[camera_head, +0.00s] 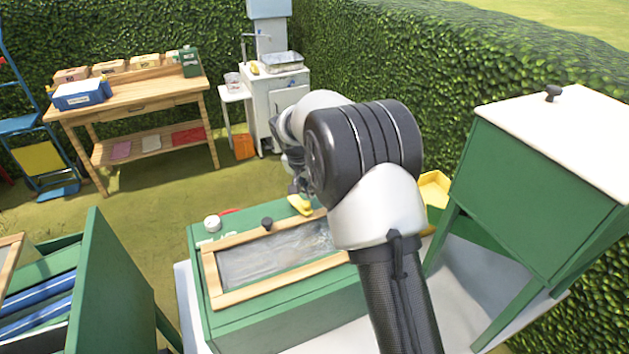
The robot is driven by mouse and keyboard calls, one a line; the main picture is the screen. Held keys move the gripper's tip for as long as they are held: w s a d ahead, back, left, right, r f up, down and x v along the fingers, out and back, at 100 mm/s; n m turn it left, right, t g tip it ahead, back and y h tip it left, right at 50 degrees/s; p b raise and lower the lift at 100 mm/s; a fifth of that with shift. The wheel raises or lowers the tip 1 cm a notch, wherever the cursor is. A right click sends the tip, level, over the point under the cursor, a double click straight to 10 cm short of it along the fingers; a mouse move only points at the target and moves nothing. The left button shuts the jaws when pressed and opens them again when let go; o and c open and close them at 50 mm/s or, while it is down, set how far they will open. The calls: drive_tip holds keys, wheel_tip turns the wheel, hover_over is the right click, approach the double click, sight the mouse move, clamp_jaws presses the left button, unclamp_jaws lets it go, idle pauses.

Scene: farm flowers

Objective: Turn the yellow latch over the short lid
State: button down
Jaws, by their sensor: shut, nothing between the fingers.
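A yellow piece that looks like the latch (300,205) shows at the back edge of a green box, partly behind my arm. A wood-framed lid (232,302) with a cloudy clear pane and a black knob lies flat and closed on the box. I cannot tell whether this is the short lid, or whether the latch lies over it. My gripper (295,187) points down just above the yellow piece; it is small, dark and partly hidden by my wrist. It is shut with nothing in it. I cannot tell whether it touches the latch.
The green box (285,318) stands on a pale surface. A white jar (212,223) sits at its back left. A green cabinet with a white top (575,130) stands close on the right, and a green bin (115,290) on the left. Grass lies open behind, before a wooden bench (135,98).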

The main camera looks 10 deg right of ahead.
drive_tip(key=shift+s+a, duration=0.1)
idle(0.3)
drive_tip(key=shift+s+a+f+b, duration=0.25)
drive_tip(key=shift+b, duration=0.1)
drive_tip(key=shift+s+a, duration=0.35)
drive_tip(key=shift+s, duration=0.1)
